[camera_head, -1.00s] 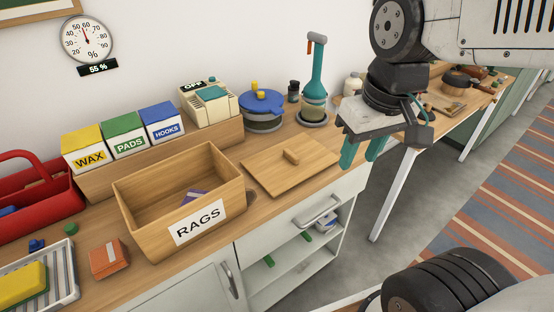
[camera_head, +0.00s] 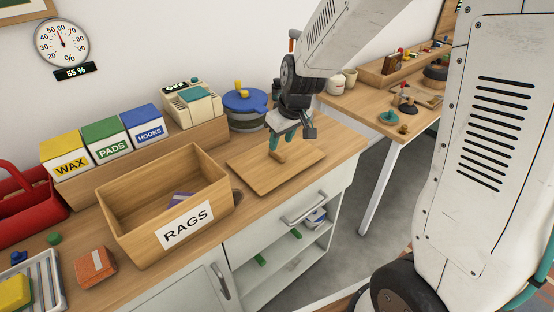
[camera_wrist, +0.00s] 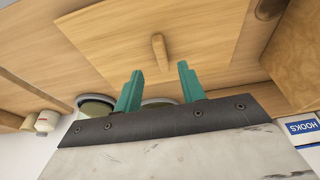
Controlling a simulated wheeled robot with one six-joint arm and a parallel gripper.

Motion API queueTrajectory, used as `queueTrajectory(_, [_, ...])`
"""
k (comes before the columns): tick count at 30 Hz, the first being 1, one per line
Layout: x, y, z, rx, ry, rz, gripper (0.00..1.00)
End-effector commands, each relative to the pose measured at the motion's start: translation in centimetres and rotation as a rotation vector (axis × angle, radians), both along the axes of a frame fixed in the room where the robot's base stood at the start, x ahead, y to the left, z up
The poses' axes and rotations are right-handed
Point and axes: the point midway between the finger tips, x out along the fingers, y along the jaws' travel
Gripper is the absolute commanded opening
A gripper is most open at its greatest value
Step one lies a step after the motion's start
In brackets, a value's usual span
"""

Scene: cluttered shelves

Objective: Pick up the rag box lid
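The rag box lid (camera_head: 262,178) is a flat wooden board lying on the counter to the right of the open wooden box marked RAGS (camera_head: 143,223). A short wooden handle (camera_head: 277,157) stands up from its middle. The lid (camera_wrist: 110,40) and its handle (camera_wrist: 160,52) also show in the wrist view. My gripper (camera_head: 280,145) points down over the lid, close to the handle. Its two teal fingers are apart and empty in the wrist view (camera_wrist: 159,67), with the handle lined up with the gap between them. I cannot tell whether they touch the lid.
A blue-lidded pot (camera_head: 246,108) and a cream device marked OFF (camera_head: 190,105) stand behind the lid. WAX, PADS and HOOKS boxes (camera_head: 106,142) stand on the left. An orange box (camera_head: 95,266) is near the front edge.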

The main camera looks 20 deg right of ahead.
Motion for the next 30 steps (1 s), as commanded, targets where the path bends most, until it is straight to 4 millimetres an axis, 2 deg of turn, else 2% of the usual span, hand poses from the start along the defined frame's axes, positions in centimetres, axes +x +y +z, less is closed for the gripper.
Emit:
queueTrajectory(6, [0.8,0.6,-3.2,0.0,0.005,0.001,0.4])
queueTrajectory(9, [1.1,0.7,-4.0,0.0,0.003,0.0,0.4])
queueTrajectory(17, [1.2,0.7,-4.2,0.0,0.001,0.0,0.4])
queueTrajectory(20, [1.2,0.7,-4.2,0.0,0.001,0.0,0.15])
queueTrajectory(21, [1.2,0.7,-4.2,0.0,0.001,0.0,0.04])
queueTrajectory(22, [1.2,0.7,-4.2,0.0,0.001,0.0,0.0])
queueTrajectory(30, [1.2,0.7,-4.2,0.0,0.001,0.0,0.0])
